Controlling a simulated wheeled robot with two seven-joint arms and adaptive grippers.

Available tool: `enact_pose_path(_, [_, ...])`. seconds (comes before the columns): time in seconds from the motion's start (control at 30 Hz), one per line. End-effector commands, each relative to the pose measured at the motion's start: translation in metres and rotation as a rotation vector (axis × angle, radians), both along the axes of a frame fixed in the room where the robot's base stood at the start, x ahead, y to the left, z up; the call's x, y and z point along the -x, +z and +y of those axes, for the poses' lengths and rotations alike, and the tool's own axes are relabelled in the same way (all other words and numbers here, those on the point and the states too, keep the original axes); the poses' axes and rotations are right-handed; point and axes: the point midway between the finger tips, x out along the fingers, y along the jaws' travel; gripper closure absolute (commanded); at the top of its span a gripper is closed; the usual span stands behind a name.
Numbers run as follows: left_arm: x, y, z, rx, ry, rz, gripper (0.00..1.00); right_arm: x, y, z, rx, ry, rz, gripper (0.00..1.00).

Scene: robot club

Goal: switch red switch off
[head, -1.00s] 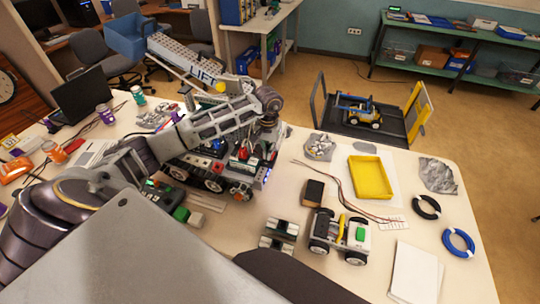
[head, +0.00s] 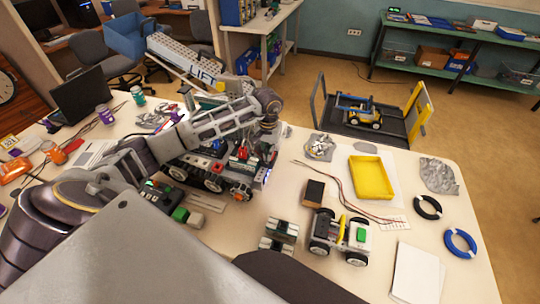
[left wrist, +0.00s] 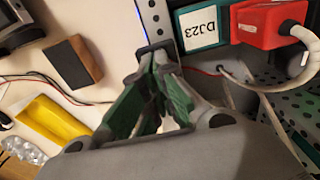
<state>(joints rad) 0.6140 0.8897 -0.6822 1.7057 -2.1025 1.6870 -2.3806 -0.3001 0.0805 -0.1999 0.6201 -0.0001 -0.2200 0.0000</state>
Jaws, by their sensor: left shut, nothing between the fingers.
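The wheeled build with a grey beam marked LIFT (head: 203,77) stands on the table, partly hidden by my left arm. My left gripper (head: 264,146) points down at its right end. In the left wrist view the green-padded fingers (left wrist: 157,58) are shut and empty, with their tips by a grey strip with blue lights (left wrist: 153,18). A red block with a white cable (left wrist: 270,24) lies to the right of the tips, apart from them. Red parts (head: 240,153) also show beside the gripper in the head view. I cannot make out which red part is the switch or its position. My right gripper is out of view.
A teal block labelled DJ23 (left wrist: 201,27) sits close to the fingertips. On the table are a yellow tray (head: 371,177), a small white wheeled car (head: 340,236), a black box (head: 314,192) and loose wires.

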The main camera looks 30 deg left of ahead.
Motion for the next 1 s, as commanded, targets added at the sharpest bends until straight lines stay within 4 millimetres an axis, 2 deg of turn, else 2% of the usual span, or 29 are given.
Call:
enact_pose_path(0.47, [0.001, -0.003, 0.0, -0.001, 0.0, 0.002, 1.0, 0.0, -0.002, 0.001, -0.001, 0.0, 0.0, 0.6])
enact_pose_path(1.0, [0.0, 0.023, 0.0, -0.001, -0.001, 0.0, 1.0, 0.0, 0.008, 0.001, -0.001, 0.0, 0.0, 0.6])
